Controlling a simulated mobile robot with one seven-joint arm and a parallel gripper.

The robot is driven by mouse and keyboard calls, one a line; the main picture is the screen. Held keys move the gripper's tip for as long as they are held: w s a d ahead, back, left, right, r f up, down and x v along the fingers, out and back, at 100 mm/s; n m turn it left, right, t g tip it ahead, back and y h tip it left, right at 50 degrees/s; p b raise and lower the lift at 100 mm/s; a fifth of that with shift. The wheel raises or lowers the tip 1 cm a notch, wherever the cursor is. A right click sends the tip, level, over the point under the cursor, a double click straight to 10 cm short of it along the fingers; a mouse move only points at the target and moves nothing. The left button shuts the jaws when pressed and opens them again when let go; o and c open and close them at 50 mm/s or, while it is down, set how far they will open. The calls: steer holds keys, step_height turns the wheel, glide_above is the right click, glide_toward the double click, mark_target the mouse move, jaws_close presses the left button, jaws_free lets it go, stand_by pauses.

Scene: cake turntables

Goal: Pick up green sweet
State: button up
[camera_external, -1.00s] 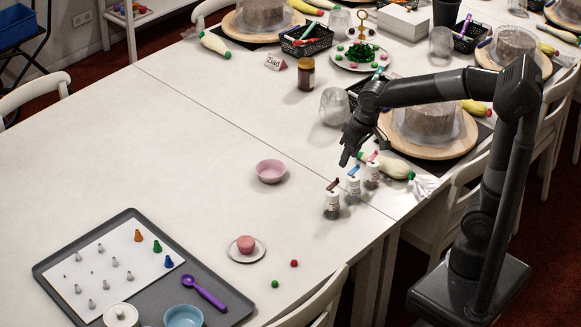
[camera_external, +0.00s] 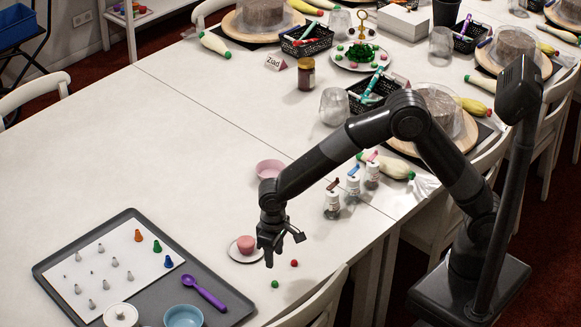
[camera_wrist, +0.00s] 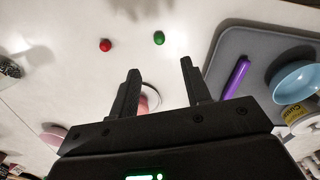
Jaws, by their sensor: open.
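The green sweet (camera_external: 275,284) is a small round ball lying on the white table near its front edge. It also shows in the wrist view (camera_wrist: 159,38), beyond and between the fingertips. My gripper (camera_external: 268,262) is open and empty, pointing down above the table, a little behind the green sweet in the external view. In the wrist view its two fingers (camera_wrist: 160,66) stand apart with nothing between them at the tips. The gripper is clear of the sweet.
A red sweet (camera_external: 294,263) lies close to the green one. A pink cake on a small plate (camera_external: 236,255) is just left of my gripper. A grey tray (camera_external: 225,312) with a purple scoop (camera_external: 205,293) and a blue bowl (camera_external: 183,318) lies further left. A pink bowl (camera_external: 262,166) stands behind.

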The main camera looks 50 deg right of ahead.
mark_target(275, 281)
step_height(275, 281, down, 10)
steer(key=shift+f, duration=0.25)
jaws_close()
stand_by(0.6)
